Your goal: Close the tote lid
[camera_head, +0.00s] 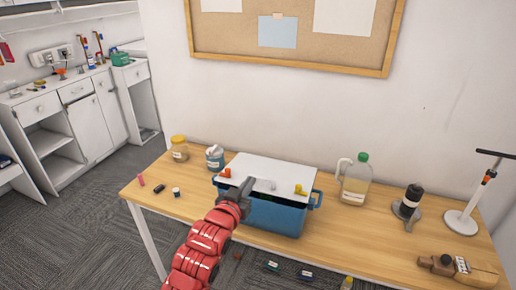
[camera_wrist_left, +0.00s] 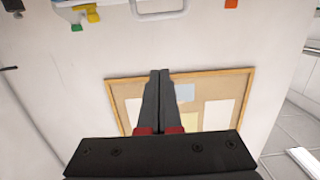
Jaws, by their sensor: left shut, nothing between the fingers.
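A blue tote (camera_head: 275,217) stands on the wooden table. Its white lid (camera_head: 270,165) lies over the top, with a dark gap between the lid's front edge and the tote rim. The lid has a pale handle (camera_head: 265,185), an orange piece (camera_head: 225,172) and a yellow piece (camera_head: 300,190). My left gripper (camera_head: 247,184) is shut and empty, at the front of the lid near the handle; I cannot tell whether it touches. In the left wrist view the shut fingers (camera_wrist_left: 160,73) show, with the handle (camera_wrist_left: 160,9) at the top edge. My right gripper is not in view.
A yellow-capped jar (camera_head: 179,148) and a blue cup (camera_head: 214,157) stand left of the tote. A jug (camera_head: 356,180), a black-topped device (camera_head: 408,203) and a stand (camera_head: 468,205) are to the right. Small items lie at the table's left end. A corkboard (camera_head: 290,38) hangs behind.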

